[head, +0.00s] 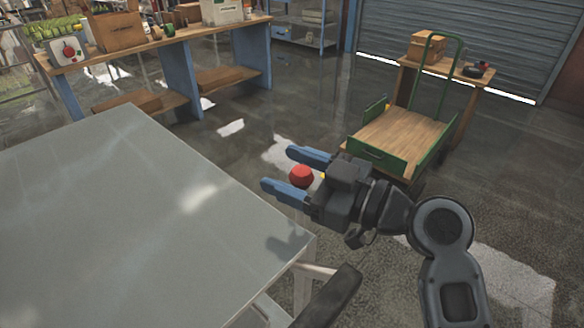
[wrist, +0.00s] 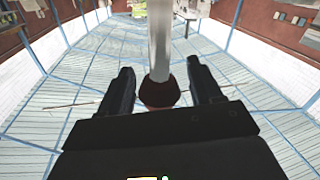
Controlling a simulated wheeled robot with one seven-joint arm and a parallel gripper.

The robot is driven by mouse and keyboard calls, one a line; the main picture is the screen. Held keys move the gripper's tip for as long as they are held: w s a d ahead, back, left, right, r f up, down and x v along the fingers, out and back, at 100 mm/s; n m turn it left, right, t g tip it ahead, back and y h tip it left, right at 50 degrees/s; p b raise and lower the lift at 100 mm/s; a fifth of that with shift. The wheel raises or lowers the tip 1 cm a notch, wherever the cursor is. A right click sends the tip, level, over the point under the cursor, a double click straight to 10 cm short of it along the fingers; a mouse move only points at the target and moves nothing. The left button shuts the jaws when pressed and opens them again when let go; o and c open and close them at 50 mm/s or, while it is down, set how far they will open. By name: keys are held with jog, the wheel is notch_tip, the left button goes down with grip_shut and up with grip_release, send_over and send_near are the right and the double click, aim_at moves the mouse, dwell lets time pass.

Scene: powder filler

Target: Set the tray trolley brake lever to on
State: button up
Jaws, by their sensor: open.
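A round red knob (head: 301,176) shows between the blue fingers of my gripper (head: 278,168) in the head view. In the wrist view a dark red knob (wrist: 160,92) on a pale grey rod (wrist: 160,40) lies between the two dark fingers of my gripper (wrist: 160,68). It looks like the brake lever's end. My gripper is open, with a finger on each side and a visible gap to both. What the rod is fixed to is hidden, and I cannot tell the lever's setting.
A grey metal-topped table (head: 130,220) fills the left front, its corner close to my gripper. A green cart with a wooden deck (head: 400,135) stands behind my arm. A workbench (head: 160,45) is at the back left. Open floor lies between.

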jog(key=shift+c, duration=0.4)
grip_shut()
